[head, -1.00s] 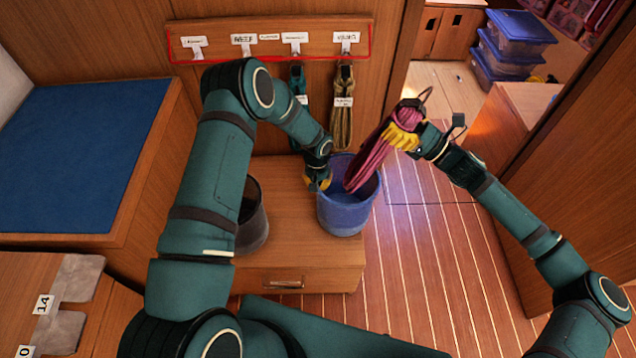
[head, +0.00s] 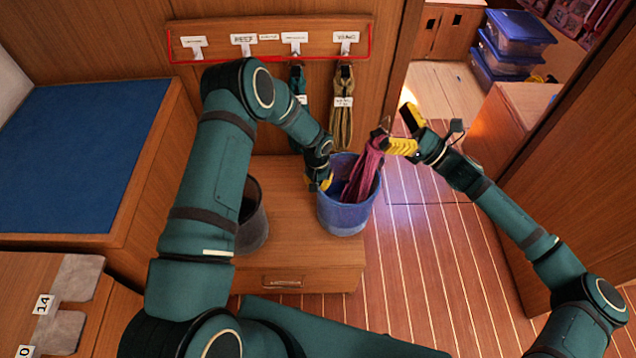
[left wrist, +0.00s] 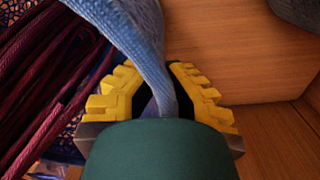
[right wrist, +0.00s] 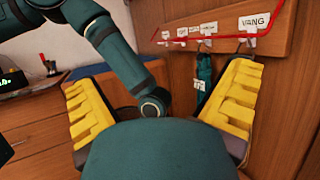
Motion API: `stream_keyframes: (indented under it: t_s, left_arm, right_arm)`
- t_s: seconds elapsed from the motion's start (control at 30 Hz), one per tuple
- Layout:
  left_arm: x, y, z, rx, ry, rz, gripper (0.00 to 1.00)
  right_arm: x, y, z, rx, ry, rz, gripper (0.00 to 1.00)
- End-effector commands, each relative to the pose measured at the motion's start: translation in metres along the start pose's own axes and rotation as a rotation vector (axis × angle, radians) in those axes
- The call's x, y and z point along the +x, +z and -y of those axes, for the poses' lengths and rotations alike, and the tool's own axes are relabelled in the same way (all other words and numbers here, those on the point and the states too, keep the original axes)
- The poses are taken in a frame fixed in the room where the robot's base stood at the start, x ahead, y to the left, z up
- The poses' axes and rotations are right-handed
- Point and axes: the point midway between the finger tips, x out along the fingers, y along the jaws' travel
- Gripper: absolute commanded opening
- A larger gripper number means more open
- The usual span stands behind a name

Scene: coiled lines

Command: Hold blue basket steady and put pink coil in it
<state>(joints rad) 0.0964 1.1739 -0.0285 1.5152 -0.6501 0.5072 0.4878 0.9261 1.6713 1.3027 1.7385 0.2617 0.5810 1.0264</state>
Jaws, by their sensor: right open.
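The blue basket (head: 343,218) stands upright on the wooden step. The pink coil (head: 362,176) is inside it, tilted, with its top end sticking out above the right rim. My left gripper (head: 322,182) is at the basket's left rim. In the left wrist view its yellow fingers (left wrist: 160,85) are shut on either side of the blue wall (left wrist: 150,35), with the coil (left wrist: 40,85) inside beside it. My right gripper (head: 399,127) is open just right of the coil's top; its lower finger is close to the coil, and contact is unclear. The right wrist view shows empty jaws (right wrist: 162,78).
A dark bucket (head: 252,222) stands left of the basket, partly hidden by my left arm. A labelled hook rail (head: 270,42) on the wall holds a teal coil (head: 297,80) and an olive coil (head: 342,115). The floor right of the step is clear.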

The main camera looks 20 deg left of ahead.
Motion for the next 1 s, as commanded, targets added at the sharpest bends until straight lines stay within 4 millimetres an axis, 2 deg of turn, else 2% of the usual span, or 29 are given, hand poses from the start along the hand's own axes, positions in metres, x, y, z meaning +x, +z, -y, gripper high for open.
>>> stream_keyframes:
  t_s: [0.17,0.4,0.6,0.8,1.0]
  left_arm:
    - [0.001,0.001,0.001,0.000,-0.002,0.003,0.00]
    - [0.001,0.001,0.001,0.000,-0.002,0.003,0.00]
    - [0.001,0.001,0.002,0.000,-0.002,0.002,0.00]
    - [0.001,0.001,0.002,0.000,-0.003,0.002,0.00]
    - [0.001,0.001,0.002,0.000,-0.003,0.002,0.00]
  right_arm:
    - [-0.020,0.000,0.001,-0.001,-0.003,-0.001,1.00]
    - [-0.069,0.001,0.001,-0.002,-0.003,-0.002,1.00]
    - [-0.102,0.001,0.000,-0.002,-0.001,0.000,1.00]
    - [-0.117,0.001,0.000,-0.002,0.001,0.002,1.00]
    - [-0.119,0.001,0.000,-0.002,0.001,0.003,1.00]
